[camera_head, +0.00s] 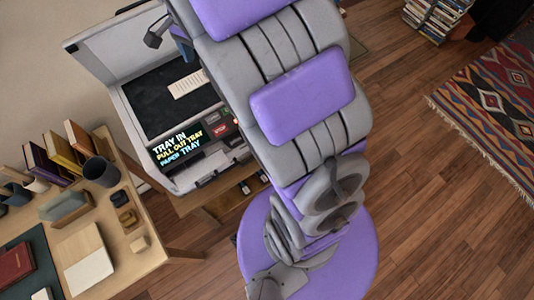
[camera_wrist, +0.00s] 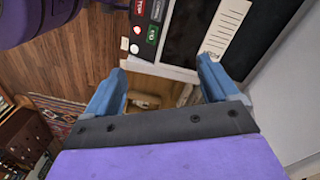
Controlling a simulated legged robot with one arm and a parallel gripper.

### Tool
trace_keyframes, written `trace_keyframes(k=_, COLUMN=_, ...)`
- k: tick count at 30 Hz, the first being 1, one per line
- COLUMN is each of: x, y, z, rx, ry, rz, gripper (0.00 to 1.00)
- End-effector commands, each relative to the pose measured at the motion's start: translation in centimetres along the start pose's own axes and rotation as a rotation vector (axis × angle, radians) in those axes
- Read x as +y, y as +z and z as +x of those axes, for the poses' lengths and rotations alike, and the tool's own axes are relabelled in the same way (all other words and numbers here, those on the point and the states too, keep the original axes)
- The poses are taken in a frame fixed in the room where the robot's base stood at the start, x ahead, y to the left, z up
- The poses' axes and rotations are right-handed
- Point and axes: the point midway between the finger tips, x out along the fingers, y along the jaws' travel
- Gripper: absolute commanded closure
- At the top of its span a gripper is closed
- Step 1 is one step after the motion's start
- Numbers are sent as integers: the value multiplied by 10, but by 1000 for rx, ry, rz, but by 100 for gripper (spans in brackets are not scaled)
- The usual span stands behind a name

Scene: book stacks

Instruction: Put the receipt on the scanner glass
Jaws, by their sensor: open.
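The receipt (camera_head: 188,85) is a small pale printed slip. It lies on the dark scanner glass (camera_head: 165,110), towards its right side in the head view. The scanner lid (camera_head: 110,45) stands open behind the glass. In the head view my arm hides most of the gripper.
The scanner's control panel (camera_head: 195,140) has lit tray text and buttons. A wooden desk (camera_head: 135,260) at left holds books (camera_head: 60,150), a dark cup (camera_head: 101,171) and an open pad (camera_head: 85,260).

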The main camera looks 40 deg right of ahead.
Motion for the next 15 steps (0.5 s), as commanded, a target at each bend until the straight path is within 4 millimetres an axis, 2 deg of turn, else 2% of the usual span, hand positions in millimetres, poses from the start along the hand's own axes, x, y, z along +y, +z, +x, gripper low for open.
trace_keyframes(k=1, x=20, y=10, z=-5, rx=-3, ry=4, rz=-61, gripper=12)
trace_keyframes(k=6, x=82, y=39, z=-9, rx=-23, ry=21, rz=-303, gripper=12)
trace_keyframes(k=15, x=189, y=97, z=6, rx=-74, ry=37, rz=-774, gripper=12)
